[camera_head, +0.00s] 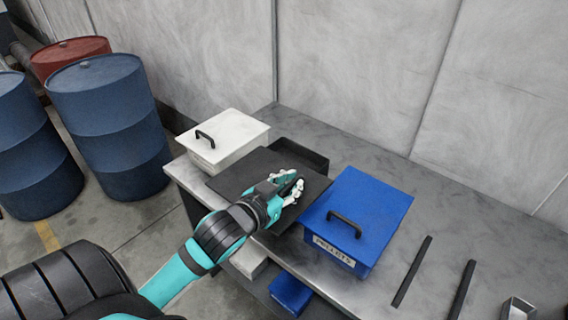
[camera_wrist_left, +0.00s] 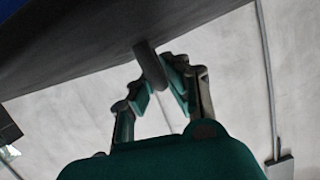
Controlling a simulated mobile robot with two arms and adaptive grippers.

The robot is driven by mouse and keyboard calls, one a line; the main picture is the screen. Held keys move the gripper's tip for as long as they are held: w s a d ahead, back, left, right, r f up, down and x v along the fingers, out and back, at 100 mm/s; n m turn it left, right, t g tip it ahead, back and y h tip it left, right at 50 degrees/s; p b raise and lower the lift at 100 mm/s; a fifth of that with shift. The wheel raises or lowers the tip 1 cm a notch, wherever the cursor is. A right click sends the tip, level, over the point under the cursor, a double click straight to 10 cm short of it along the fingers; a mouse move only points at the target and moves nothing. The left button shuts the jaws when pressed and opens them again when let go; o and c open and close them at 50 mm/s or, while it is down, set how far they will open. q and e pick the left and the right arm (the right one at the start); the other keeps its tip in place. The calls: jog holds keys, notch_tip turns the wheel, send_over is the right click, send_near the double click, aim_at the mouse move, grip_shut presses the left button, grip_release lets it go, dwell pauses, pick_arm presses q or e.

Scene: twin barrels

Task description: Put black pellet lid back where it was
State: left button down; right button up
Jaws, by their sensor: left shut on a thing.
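The black lid (camera_head: 237,175) is a flat dark panel between the white bin and the blue bin in the head view. My left gripper (camera_head: 291,190) is over it and shut on its handle. In the left wrist view the gripper (camera_wrist_left: 165,75) has its fingers around the dark handle (camera_wrist_left: 149,62), and the lid (camera_wrist_left: 70,45) fills the upper left. The black bin (camera_head: 318,160) shows behind the lid with its top at least partly uncovered. The lid hides its front part, and I cannot tell the gap between them. My right gripper is not in view.
A lidded white bin (camera_head: 235,133) stands left and a lidded blue bin (camera_head: 375,205) labelled PELLETS stands close on the right, both on the grey table (camera_head: 450,215). Two dark bars (camera_head: 412,270) lie further right. Barrels (camera_head: 110,125) stand at the left; a wall (camera_head: 350,70) is behind.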

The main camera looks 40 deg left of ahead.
pick_arm(q)
notch_tip(320, 180, up, 2)
send_over(298, 169)
jog(key=d, duration=0.2)
jog(key=shift+d+r+m+b, duration=0.1)
jog(key=shift+r+m+b, duration=0.05)
jog(key=shift+m+b, duration=0.2)
jog(key=w+a+r, duration=0.2)
jog(key=w+a, duration=0.1)
jog(key=shift+y, duration=0.4)
jog(key=f, duration=0.9)
jog(key=shift+w+d+f, duration=0.1)
jog(key=shift+d+f, duration=0.1)
jog(key=shift+f, duration=0.2)
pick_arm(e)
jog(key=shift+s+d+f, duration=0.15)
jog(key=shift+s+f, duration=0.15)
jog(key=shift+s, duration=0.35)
pick_arm(q)
jog(key=c, duration=1.4)
grip_release()
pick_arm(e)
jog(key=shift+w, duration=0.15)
